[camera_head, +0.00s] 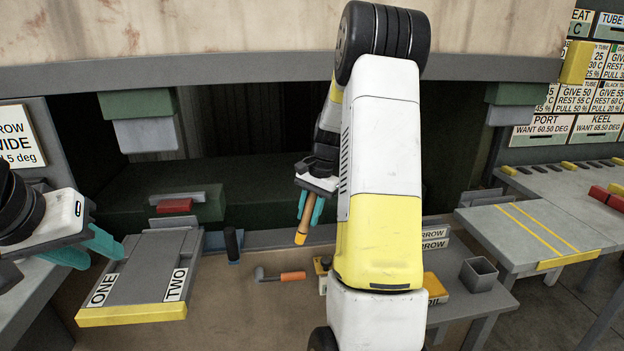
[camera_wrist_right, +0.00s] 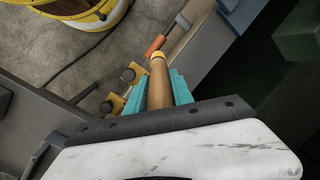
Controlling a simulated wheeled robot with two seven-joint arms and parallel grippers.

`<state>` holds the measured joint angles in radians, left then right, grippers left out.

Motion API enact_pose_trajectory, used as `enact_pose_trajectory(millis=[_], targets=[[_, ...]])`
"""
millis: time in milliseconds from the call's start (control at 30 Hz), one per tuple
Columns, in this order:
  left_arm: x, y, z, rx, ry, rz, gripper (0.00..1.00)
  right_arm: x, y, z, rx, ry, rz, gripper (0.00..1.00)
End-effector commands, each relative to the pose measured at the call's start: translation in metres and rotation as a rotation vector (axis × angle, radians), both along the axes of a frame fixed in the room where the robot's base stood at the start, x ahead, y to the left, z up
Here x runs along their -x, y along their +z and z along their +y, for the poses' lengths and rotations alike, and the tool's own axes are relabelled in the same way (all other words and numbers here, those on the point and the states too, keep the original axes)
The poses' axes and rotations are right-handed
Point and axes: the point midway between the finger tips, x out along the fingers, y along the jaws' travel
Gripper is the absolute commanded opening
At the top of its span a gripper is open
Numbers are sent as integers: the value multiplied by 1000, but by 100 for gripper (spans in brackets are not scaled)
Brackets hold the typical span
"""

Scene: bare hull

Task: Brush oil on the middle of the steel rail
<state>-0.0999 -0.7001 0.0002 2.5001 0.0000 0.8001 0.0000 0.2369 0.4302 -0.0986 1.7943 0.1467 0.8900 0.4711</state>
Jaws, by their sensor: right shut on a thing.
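My right gripper (camera_head: 311,207) is shut on a brush (camera_head: 308,218) with a tan wooden handle and a yellow-orange end pointing down. The brush also shows in the right wrist view (camera_wrist_right: 160,85), between the teal fingers (camera_wrist_right: 158,92). A grey strip (camera_head: 268,243) runs along the front of the dark recess, behind the brush; I cannot tell for sure that it is the steel rail. The brush end looks apart from it. A yellow container (camera_head: 435,288) with lettering ending in "IL" is partly hidden by my right arm. My left gripper (camera_head: 92,252) is open and empty at the left.
A grey board (camera_head: 145,262) marked ONE and TWO lies near my left gripper. A crank with an orange handle (camera_head: 293,276) lies below the brush. A square grey cup (camera_head: 478,272) stands on the right shelf. A hull beam (camera_head: 230,73) crosses above the recess.

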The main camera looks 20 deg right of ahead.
Motion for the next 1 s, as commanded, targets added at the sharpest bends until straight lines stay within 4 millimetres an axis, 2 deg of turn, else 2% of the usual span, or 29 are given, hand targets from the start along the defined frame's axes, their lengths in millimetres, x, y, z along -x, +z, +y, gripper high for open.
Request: enact_pose_trajectory(millis=[33, 200, 367, 467, 800, 1000], targets=[[0, 0, 0, 0, 0, 0, 36, -2, 18, -23, 1, -127, -22, 0], [0, 0, 0, 0, 0, 0, 36, -3, 61, -75, 7, -475, -62, 0], [0, 0, 0, 0, 0, 0, 36, 0, 80, -99, 15, -634, -78, 0], [0, 0, 0, 0, 0, 0, 36, 1, 79, -104, 16, -665, -79, 0], [0, 0, 0, 0, 0, 0, 36, 1, 45, -104, 16, -665, -76, 0], [0, 0, 0, 0, 0, 0, 36, 1, 34, -103, 16, -664, -78, 0]])
